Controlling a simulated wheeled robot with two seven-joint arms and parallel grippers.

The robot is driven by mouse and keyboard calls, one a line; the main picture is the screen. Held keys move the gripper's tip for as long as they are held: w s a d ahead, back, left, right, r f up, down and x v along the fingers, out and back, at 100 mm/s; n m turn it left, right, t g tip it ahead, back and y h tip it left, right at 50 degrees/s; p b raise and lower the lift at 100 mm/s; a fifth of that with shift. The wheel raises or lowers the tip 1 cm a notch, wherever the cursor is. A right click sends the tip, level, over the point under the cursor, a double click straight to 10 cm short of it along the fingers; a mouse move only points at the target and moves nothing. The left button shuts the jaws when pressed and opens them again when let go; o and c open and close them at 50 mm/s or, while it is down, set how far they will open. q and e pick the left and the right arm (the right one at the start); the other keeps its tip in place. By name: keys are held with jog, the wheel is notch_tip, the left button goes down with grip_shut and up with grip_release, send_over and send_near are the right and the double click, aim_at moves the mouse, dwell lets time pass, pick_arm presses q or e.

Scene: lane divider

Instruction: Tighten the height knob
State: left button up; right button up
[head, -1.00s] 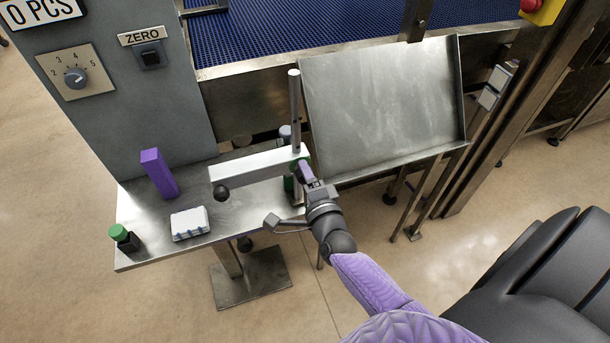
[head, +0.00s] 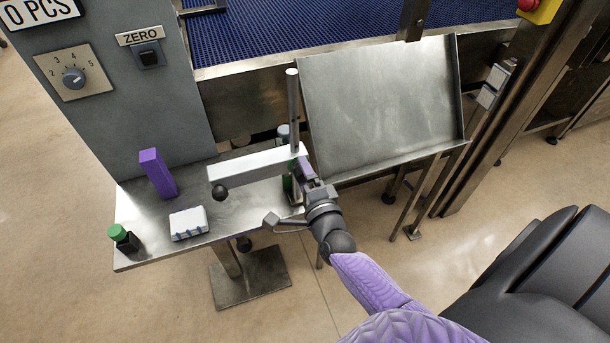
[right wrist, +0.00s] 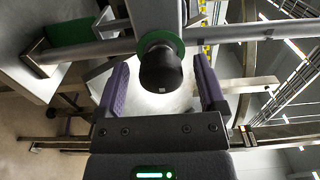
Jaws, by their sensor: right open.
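The height knob (right wrist: 160,68) is black with a green ring behind it. In the right wrist view it sits between the two purple fingers of my right gripper, which are open with a gap on each side. In the head view my right gripper (head: 305,170) is at the right end of the pale crossbar (head: 258,166), by the upright post (head: 293,105), and hides most of the knob. A little green (head: 292,164) shows beside the fingers. My left gripper is not in view.
The steel shelf (head: 150,240) holds a purple block (head: 158,173), a white box (head: 189,223) and a green-capped bottle (head: 123,238). A steel tray (head: 380,105) slopes close right of the post.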

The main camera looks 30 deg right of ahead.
jog(key=p+v, duration=0.1)
jog(key=v, duration=0.9)
jog(key=shift+p, duration=0.3)
